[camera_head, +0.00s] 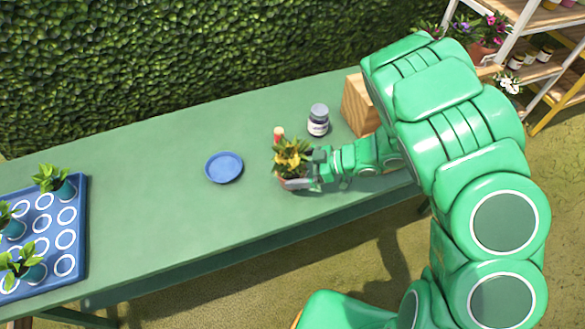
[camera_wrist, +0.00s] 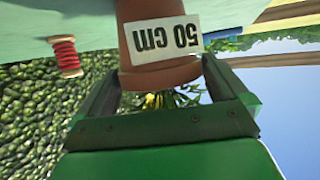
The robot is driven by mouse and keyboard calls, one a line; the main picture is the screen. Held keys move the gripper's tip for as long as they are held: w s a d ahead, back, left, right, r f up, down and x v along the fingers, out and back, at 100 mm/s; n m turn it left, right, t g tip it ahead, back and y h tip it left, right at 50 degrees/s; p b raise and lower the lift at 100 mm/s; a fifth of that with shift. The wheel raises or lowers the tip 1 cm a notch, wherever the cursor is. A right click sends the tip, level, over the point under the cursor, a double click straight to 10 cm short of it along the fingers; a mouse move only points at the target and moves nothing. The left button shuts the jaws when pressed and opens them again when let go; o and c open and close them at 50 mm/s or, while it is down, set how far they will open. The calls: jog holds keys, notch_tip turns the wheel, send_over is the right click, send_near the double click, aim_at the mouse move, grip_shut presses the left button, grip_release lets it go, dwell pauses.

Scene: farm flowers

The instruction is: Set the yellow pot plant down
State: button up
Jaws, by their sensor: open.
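The yellow pot plant (camera_head: 293,158) is at the table's right part, with yellow flowers and green leaves over a terracotta pot. In the wrist view, which is upside down, the pot (camera_wrist: 150,25) carries a white "50 cm" label (camera_wrist: 163,38). My gripper (camera_head: 300,180) is open, with its fingers on either side of the pot. The wrist view shows one finger (camera_wrist: 95,95) left of the pot and the other (camera_wrist: 222,80) right of it. The pot's base is out of view there, so its contact with the table cannot be made out.
A blue saucer (camera_head: 224,167) lies left of the plant. A red spool (camera_wrist: 65,57), a lidded jar (camera_head: 318,120) and a wooden crate (camera_head: 358,105) stand behind. A blue tray (camera_head: 76,225) with seedlings is at the far left. The table (camera_head: 150,220) between is clear.

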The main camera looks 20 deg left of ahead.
jog(key=v, duration=1)
jog(key=shift+d, duration=0.2)
jog(key=shift+r, duration=0.1)
